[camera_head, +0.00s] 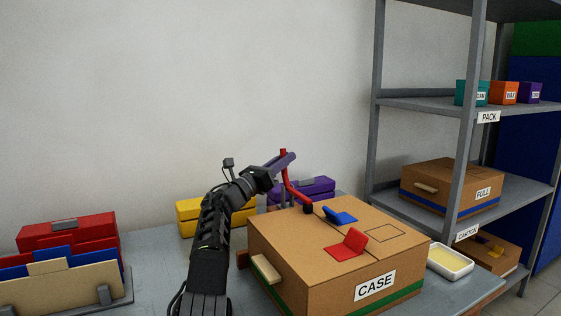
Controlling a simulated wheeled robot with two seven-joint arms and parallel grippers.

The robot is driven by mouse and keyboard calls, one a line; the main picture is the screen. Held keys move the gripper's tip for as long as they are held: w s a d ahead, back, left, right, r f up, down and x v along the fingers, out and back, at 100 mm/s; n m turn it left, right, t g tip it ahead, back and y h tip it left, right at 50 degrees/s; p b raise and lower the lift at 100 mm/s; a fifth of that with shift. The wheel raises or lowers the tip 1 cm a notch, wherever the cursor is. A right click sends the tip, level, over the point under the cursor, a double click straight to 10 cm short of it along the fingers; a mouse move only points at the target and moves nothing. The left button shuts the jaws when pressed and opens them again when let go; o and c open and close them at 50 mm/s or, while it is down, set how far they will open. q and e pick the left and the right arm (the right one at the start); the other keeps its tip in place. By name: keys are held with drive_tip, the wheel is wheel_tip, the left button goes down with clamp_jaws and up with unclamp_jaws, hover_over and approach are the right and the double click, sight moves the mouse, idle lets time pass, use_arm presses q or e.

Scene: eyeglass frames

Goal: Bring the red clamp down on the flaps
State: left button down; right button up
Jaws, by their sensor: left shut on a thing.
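The cardboard box labelled CASE (290,246) stands on the table. On its top, the red flap (346,245) is tilted partly up and the blue flap (340,217) also looks slightly raised. The red clamp (290,190) is at the box's back left edge, with an upright red handle and an arm ending in a black pad (308,208). The pad is left of the blue flap; I cannot tell whether it touches the box top. My left gripper (284,160) is shut on the clamp's upper handle. My right gripper is out of view.
A red toolbox (68,232) and a rack of folders (60,285) are at the left. Yellow (190,217) and purple (318,188) cases stand behind the box. A white tray (450,262) lies right of it, near a grey shelf unit (430,105).

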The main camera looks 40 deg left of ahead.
use_arm(q)
drive_tip(key=shift+f, duration=0.1)
idle(0.4)
drive_tip(key=c, duration=1.4)
unclamp_jaws()
drive_tip(key=shift+s, duration=0.1)
drive_tip(key=shift+o, duration=0.2)
drive_tip(key=shift+s+a+f+b, duration=0.15)
drive_tip(key=shift+s+b, duration=0.2)
drive_tip(key=shift+b, duration=0.25)
drive_tip(key=b+v, duration=0.3)
drive_tip(key=v, duration=0.4)
